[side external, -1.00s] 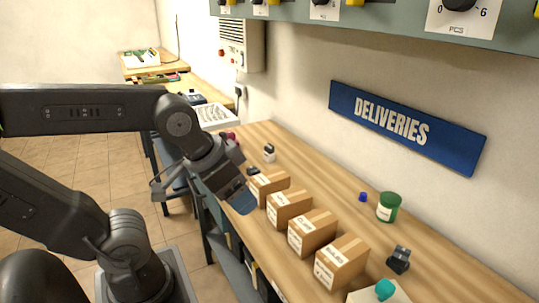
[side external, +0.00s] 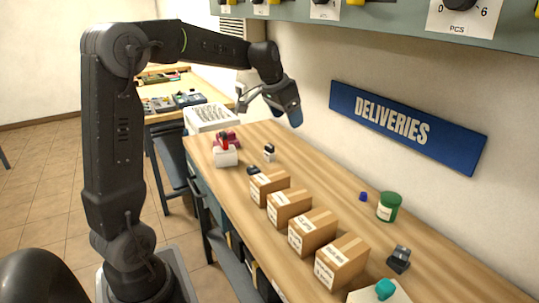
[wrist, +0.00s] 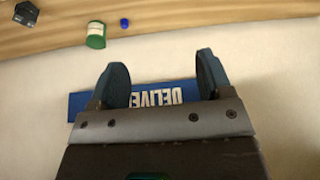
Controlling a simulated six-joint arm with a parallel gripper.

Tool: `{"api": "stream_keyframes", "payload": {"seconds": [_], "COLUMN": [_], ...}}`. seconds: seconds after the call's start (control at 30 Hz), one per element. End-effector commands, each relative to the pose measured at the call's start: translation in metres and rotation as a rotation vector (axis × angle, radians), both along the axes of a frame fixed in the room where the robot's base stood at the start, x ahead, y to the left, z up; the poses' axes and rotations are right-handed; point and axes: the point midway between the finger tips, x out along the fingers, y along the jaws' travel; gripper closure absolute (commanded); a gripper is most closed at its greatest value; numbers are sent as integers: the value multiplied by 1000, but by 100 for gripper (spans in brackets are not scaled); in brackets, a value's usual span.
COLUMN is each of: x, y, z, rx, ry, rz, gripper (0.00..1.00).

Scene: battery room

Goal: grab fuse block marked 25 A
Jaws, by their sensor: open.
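My gripper (side external: 289,108) is raised above the back of the bench, near the wall. In the wrist view its two blue fingers (wrist: 162,82) are apart with nothing between them. Small dark blocks stand on the bench: one (side external: 399,260) at the right near the green tin, one (side external: 253,170) behind the cartons, and a black-and-white one (side external: 269,153) below my gripper. I cannot read a 25 A marking on any of them. The right-hand dark block also shows in the wrist view (wrist: 26,13).
A row of several cartons (side external: 289,207) lines the bench's front. A green tin (side external: 389,207) and a blue cap (side external: 363,197) stand towards the wall. The DELIVERIES sign (side external: 405,127) hangs on the wall; a panel (side external: 400,22) overhangs above.

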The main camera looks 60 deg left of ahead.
Motion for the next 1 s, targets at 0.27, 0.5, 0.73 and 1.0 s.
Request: {"api": "stream_keyframes", "payload": {"seconds": [0.27, 0.5, 0.73, 1.0], "x": [43, 40, 44, 63], "y": [156, 234, 246, 248], "z": [-68, -115, -138, -186], "rx": [-14, -17, -19, -19], "ry": [15, 9, 9, 10], "rz": [40, 52, 50, 50], "gripper": [28, 28, 28, 28]}}
